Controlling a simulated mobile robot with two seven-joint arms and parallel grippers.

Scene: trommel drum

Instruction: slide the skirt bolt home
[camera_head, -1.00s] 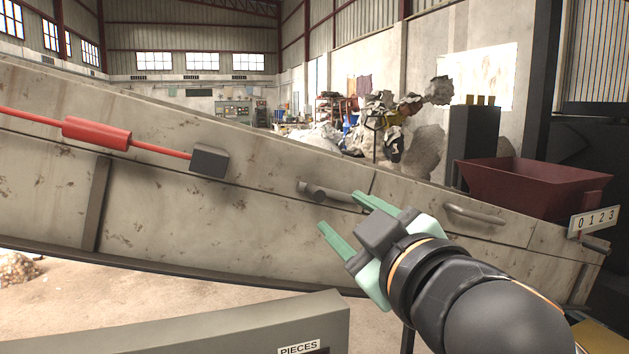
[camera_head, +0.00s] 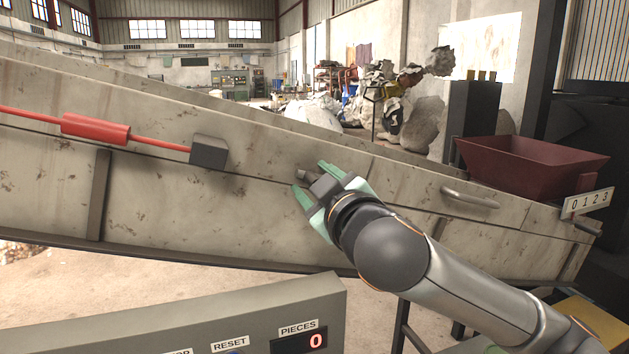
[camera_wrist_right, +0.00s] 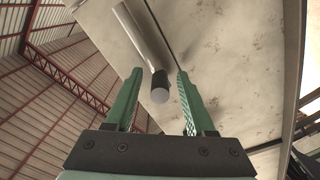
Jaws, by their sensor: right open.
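The skirt bolt (camera_head: 303,175) is a grey rod on the side skirt (camera_head: 245,205) of the conveyor, largely hidden behind my right gripper in the head view. In the right wrist view the bolt (camera_wrist_right: 145,38) is a pale rod with a dark, round-ended tip (camera_wrist_right: 159,88). My right gripper (camera_head: 309,178) has green fingers, open and pointing at the skirt. In the wrist view the fingers (camera_wrist_right: 160,74) stand on either side of the bolt's tip, with gaps showing. I cannot tell how deep the tip sits between them. My left gripper is out of view.
A curved handle (camera_head: 470,198) is on the skirt to the right. A red pull cord with a red sleeve (camera_head: 95,128) runs to a dark box (camera_head: 209,151) at the left. A control panel (camera_head: 180,325) stands in front, below. A red hopper (camera_head: 530,165) is at the right.

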